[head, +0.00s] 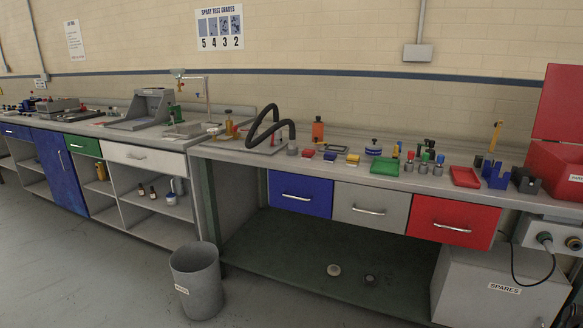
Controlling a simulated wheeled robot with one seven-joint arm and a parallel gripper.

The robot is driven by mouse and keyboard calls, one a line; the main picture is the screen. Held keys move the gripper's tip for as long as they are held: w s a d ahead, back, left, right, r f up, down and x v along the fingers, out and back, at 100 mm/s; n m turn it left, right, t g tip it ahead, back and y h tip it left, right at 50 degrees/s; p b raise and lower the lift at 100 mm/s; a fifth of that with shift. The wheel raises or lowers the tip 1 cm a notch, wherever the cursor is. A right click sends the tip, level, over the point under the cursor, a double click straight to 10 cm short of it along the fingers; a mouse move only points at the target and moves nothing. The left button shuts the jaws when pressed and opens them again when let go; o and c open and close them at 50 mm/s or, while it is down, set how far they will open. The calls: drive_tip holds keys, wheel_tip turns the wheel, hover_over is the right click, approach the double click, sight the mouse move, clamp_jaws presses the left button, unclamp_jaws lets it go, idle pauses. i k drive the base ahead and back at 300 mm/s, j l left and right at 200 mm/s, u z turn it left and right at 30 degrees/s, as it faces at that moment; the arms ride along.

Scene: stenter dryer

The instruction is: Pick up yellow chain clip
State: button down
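My gripper is not in view. Several small yellow things stand on the right-hand bench (322,174), too small here to tell which is the yellow chain clip. A yellow block (353,159) lies near the front edge, in line with a red block (308,153) and a blue one (329,156). A small yellow-topped piece (396,150) stands behind the green tray (385,166). A tall yellow upright piece (496,136) stands at the right, behind the blue holder (495,176).
A red tray (465,177) and an open red box (556,172) occupy the bench's right. Blue (300,193), grey (371,209) and red (450,222) drawers are shut below. A grey bin (196,283) stands on the floor in front.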

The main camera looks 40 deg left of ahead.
sight(352, 159)
drive_tip(key=u, duration=1.65)
drive_tip(key=z, duration=0.4)
drive_tip(key=j+z, duration=0.15)
drive_tip(key=z, duration=0.25)
drive_tip(key=j+z, duration=0.1)
drive_tip(key=z, duration=0.35)
drive_tip(key=j+z, duration=0.25)
drive_tip(key=j, duration=0.2)
drive_tip(key=k+j+z, duration=0.15)
drive_tip(key=j+z, duration=0.15)
drive_tip(key=k+j+z, duration=0.25)
drive_tip(key=j, duration=0.3)
drive_tip(key=j+z, duration=0.3)
drive_tip(key=k+j+z, duration=0.25)
drive_tip(key=j, duration=0.2)
